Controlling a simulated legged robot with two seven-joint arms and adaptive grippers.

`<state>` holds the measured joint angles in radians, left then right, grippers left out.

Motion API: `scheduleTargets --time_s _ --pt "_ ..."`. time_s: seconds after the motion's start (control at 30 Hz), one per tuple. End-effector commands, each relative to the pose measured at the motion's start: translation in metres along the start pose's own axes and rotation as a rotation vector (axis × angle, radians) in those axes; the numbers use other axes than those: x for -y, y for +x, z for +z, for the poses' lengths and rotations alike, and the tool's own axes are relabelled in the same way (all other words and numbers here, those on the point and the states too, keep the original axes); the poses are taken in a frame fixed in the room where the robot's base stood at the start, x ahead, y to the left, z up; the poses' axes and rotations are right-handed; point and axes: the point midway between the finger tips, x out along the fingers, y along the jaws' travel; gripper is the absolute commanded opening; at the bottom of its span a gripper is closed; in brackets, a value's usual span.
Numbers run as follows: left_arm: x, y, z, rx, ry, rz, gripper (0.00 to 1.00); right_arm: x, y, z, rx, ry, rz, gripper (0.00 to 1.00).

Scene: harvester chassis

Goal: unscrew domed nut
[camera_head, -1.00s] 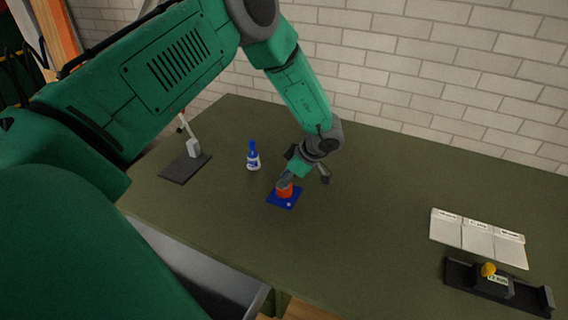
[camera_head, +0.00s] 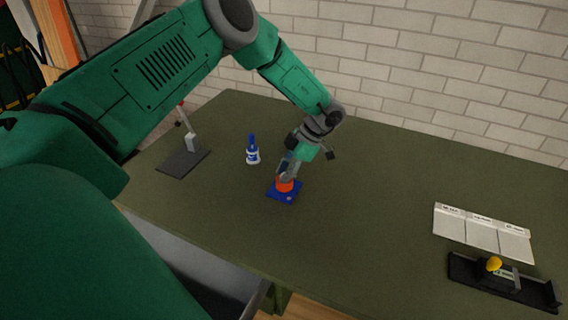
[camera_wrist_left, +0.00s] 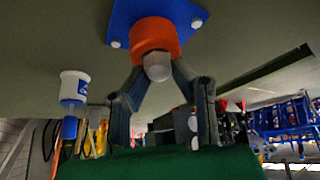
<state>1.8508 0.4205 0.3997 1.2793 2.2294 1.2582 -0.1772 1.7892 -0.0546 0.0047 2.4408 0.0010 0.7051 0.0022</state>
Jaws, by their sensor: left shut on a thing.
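A grey domed nut (camera_wrist_left: 157,68) sits at the end of an orange cylinder (camera_wrist_left: 154,38) on a blue plate (camera_wrist_left: 185,14) in the left wrist view. In the head view, the orange cylinder (camera_head: 285,185) and blue plate (camera_head: 284,196) are on the green table, and the nut is hidden by my fingers. My left gripper (camera_head: 287,174) reaches down from above and right to the top of the cylinder. In the left wrist view my left gripper (camera_wrist_left: 157,76) is shut on the domed nut, one finger on each side. My right gripper is in neither view.
A blue and white bottle (camera_head: 252,152) stands just left of the plate. A stand with a dark base (camera_head: 183,164) is farther left. The middle table is clear.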

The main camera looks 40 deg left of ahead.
Motion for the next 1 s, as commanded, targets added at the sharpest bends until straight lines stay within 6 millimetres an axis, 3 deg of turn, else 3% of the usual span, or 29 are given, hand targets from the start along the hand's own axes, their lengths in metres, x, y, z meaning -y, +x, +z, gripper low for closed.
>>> scheduleTargets --time_s 0.33,0.67,0.9,0.93,0.97,1.0 --pt "-0.002 -0.004 0.004 0.017 -0.032 -0.011 0.0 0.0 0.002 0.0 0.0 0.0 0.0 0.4" --pt "-0.003 -0.004 0.003 0.018 -0.37 -0.21 0.0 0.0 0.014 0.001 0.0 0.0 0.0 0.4" --pt "-0.003 -0.005 0.003 0.017 -0.397 -0.222 0.0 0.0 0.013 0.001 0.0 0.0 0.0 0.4" --pt "-0.003 -0.005 0.003 0.017 -0.397 -0.222 0.24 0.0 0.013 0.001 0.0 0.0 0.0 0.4" --pt "-0.002 -0.005 0.003 0.017 -0.396 -0.222 0.33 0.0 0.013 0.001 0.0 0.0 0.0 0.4" --pt "-0.002 -0.005 0.003 0.015 -0.395 -0.223 0.33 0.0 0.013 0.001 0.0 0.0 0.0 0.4"
